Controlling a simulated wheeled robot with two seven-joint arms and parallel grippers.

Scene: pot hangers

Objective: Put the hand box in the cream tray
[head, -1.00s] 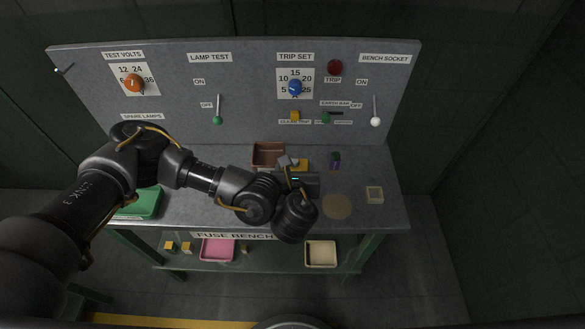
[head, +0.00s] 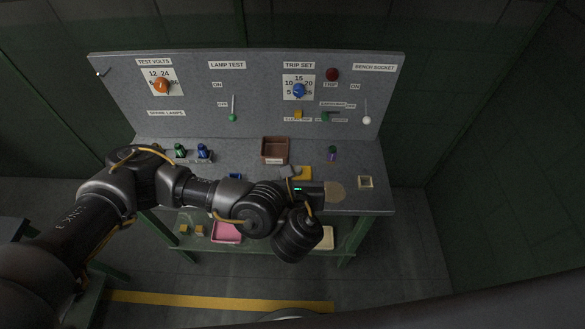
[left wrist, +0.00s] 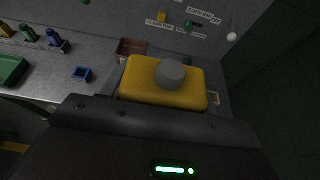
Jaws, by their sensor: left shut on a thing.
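The hand box is a yellow block with a round grey knob. It shows in the head view (head: 306,173) and large in the left wrist view (left wrist: 140,87). My left gripper (head: 299,181) is shut on it and holds it over the front part of the bench top; the fingertips are mostly hidden. The cream tray (head: 328,238) is on the lower shelf under the bench, partly hidden by my left wrist. My right gripper is not in view.
A brown tray (head: 276,146) stands on the bench behind the box. A small cream square holder (head: 365,182) and a purple-green piece (head: 332,153) are to the right. A pink tray (head: 227,232) and small yellow blocks (head: 199,230) share the lower shelf.

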